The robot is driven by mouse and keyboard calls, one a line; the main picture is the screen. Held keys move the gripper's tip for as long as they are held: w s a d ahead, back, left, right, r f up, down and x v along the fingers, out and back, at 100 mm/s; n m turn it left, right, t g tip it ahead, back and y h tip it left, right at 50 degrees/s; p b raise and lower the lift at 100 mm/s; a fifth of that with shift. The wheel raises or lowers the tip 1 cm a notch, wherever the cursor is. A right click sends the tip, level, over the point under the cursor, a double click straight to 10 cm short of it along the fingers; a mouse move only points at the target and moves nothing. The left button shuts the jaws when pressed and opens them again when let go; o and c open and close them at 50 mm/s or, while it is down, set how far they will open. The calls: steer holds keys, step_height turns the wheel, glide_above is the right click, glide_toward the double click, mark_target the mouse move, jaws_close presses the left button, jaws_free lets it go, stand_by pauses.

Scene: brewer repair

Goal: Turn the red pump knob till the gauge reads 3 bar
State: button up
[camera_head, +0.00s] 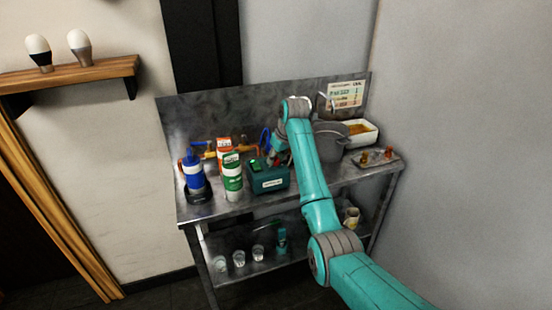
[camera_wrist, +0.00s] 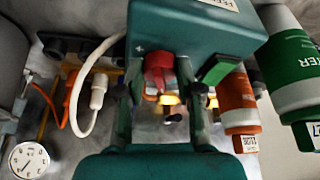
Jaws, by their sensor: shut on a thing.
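The teal pump box (camera_head: 268,181) stands on the metal bench, with a pale label on its front. It also fills the top middle of the wrist view (camera_wrist: 185,38). The red knob (camera_wrist: 158,66) sits on the box's side in the wrist view, between my two fingers. My gripper (camera_wrist: 158,82) is shut on this knob, one finger to each side. In the head view my arm reaches down to the box, and the gripper (camera_head: 279,157) is partly hidden there. The round white gauge (camera_wrist: 29,160) is at the lower left of the wrist view; its dial is too small to read surely.
A blue bottle (camera_head: 194,174), a green-and-white bottle (camera_head: 232,180) and an orange-and-white bottle (camera_head: 224,148) stand left of the box. A grey pot (camera_head: 331,140), a white tub (camera_head: 365,133) and a small tray (camera_head: 392,161) are to the right. Orange and white cables (camera_wrist: 74,100) run beside the pump.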

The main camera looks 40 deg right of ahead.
steer(key=n+y, duration=0.1)
steer(key=n, duration=0.3)
steer(key=n+y, duration=0.1)
steer(key=n, duration=0.2)
steer(key=shift+d+g+y, duration=0.25)
steer(key=shift+g+y, duration=0.05)
stand_by(0.4)
steer(key=o, duration=1.2)
steer(key=shift+w, duration=0.1)
steer(key=shift+c, duration=0.2)
steer(key=v, duration=0.7)
steer(key=shift+r, duration=0.25)
steer(key=shift+d, duration=0.15)
